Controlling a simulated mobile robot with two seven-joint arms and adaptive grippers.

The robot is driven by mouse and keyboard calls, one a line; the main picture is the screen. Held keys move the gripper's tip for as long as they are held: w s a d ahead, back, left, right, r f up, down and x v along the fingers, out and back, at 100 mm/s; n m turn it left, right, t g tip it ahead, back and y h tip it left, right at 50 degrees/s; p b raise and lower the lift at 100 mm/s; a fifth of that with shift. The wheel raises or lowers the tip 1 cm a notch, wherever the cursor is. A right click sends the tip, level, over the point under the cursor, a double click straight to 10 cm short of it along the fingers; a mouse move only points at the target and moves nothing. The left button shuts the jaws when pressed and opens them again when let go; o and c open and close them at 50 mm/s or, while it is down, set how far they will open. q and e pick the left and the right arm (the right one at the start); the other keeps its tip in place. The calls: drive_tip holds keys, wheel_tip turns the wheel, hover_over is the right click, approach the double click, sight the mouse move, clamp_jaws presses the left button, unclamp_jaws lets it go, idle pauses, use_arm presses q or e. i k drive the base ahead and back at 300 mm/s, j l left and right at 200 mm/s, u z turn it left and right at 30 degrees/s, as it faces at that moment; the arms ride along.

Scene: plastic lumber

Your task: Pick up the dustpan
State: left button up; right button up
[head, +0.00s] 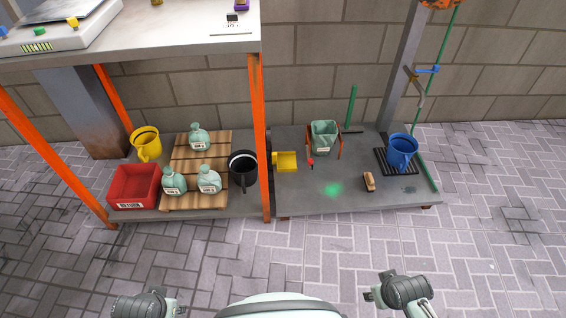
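A small yellow piece that looks like the dustpan (286,162) lies on the low grey platform (300,199), just right of the orange shelf post. It has a flat pan-like shape, and a short part sticks out at its left side. Nothing covers it from above. Parts of my two arms show at the bottom edge, well in front of the platform and apart from it. No gripper fingers can be made out on either side.
A green-grey bucket (324,134), a brush (369,181) and a blue bucket (401,151) stand on the platform. An orange post (258,140) rises left of the yellow piece. A black mug-like pot (243,170) stands beyond it. The paved floor (300,255) in front is clear.

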sight(285, 162)
drive_tip(key=i+j, duration=0.2)
drive_tip(key=j, duration=0.15)
drive_tip(key=i+j, duration=0.15)
drive_tip(key=j, duration=0.2)
drive_tip(key=i+j+z, duration=0.15)
drive_tip(key=j+z, duration=0.2)
drive_tip(key=i+j+z, duration=0.15)
drive_tip(key=j+z, duration=0.25)
